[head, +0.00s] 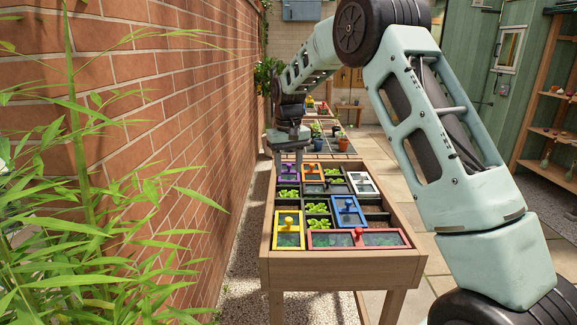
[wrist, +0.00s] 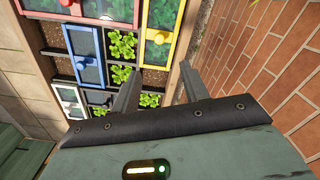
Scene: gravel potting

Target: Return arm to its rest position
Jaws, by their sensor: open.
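My gripper (head: 290,160) is over the far left part of a wooden raised bed (head: 342,272), close to its left edge. In the wrist view its two fingers (wrist: 160,82) are spread apart with nothing between them. Parts of the fingers are hard to make out in the head view. The arm arches from the right foreground over to the bed's far left.
The bed holds a yellow lid (head: 277,240), a red lid (head: 320,240), a blue lid (head: 348,204), a white lid (head: 362,183) and leafy seedlings (head: 317,208). A brick wall (head: 150,130) runs along the left. Wooden shelves (head: 548,92) stand right, past open paving.

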